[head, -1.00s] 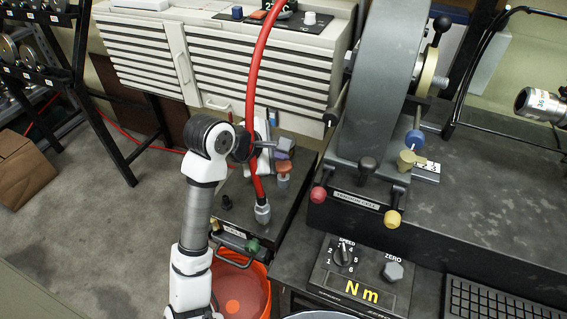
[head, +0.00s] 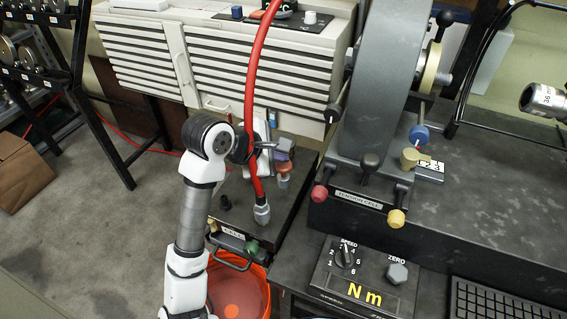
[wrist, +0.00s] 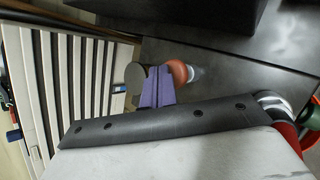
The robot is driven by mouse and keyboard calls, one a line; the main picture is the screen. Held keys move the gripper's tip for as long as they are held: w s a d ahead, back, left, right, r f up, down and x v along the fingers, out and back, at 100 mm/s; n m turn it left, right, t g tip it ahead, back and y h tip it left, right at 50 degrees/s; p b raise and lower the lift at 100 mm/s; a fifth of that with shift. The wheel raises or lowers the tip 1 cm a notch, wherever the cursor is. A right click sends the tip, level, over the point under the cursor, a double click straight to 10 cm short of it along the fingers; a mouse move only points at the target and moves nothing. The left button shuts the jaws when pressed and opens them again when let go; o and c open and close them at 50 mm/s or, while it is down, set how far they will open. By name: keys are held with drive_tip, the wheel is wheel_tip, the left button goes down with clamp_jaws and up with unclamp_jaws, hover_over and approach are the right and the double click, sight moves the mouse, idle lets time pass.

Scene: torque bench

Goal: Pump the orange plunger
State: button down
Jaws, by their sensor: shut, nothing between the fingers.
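The orange plunger (head: 283,168) has a rounded orange cap on a grey stem and stands on the dark bench panel. It also shows in the wrist view (wrist: 179,72), just beyond the fingertips. My gripper (head: 284,147) has purple fingers, pressed together with nothing between them. In the head view the fingers are directly over the orange cap and partly cover it. In the wrist view my gripper (wrist: 156,86) appears beside the cap; I cannot tell whether they touch.
A red hose (head: 251,95) runs down past my wrist to a grey fitting (head: 262,214). A black knob (head: 225,202) and a green knob (head: 252,247) are nearby. An orange bucket (head: 262,283) stands below. The grey tension cell machine (head: 384,110) rises to the right.

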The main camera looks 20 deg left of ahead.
sight(279, 166)
drive_tip(key=shift+f+b, duration=1.2)
drive_tip(key=shift+b, duration=0.35)
idle(1.0)
drive_tip(key=shift+r, duration=0.1)
idle(0.4)
drive_tip(key=shift+r, duration=1.5)
drive_tip(key=shift+r, duration=0.1)
drive_tip(key=shift+r+p, duration=0.85)
drive_tip(key=shift+r, duration=1.6)
